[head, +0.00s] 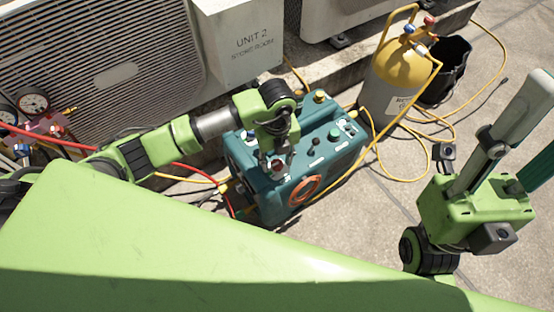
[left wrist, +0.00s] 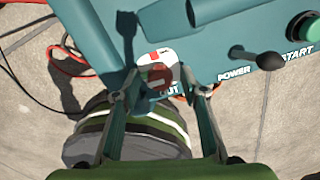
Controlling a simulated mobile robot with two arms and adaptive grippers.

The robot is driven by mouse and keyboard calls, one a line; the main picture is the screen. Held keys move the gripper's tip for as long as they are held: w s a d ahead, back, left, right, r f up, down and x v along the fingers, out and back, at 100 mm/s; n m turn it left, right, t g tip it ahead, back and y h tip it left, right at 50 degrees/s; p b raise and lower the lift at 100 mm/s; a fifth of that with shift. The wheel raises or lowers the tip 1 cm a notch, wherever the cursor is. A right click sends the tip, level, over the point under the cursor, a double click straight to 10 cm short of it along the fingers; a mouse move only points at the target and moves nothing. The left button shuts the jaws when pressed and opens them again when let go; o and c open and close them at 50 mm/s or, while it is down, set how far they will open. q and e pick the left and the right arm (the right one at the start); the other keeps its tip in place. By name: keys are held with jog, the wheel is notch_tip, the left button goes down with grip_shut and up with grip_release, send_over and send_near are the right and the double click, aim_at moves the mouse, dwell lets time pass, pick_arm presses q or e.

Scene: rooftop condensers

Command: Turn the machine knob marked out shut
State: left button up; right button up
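The teal machine (head: 330,155) stands on the ground in the middle of the head view. In the left wrist view, a round red knob (left wrist: 157,75) sits on a white and red label on its panel; the lettering beside it is partly covered and ends in "UT". My left gripper (head: 277,165) points down over the machine's near left top.
A black lever (left wrist: 265,60) by POWER and a green START button (left wrist: 305,28) are right of the knob. Condenser units stand behind.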

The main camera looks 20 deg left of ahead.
pick_arm(q)
jog(key=c, duration=1.1)
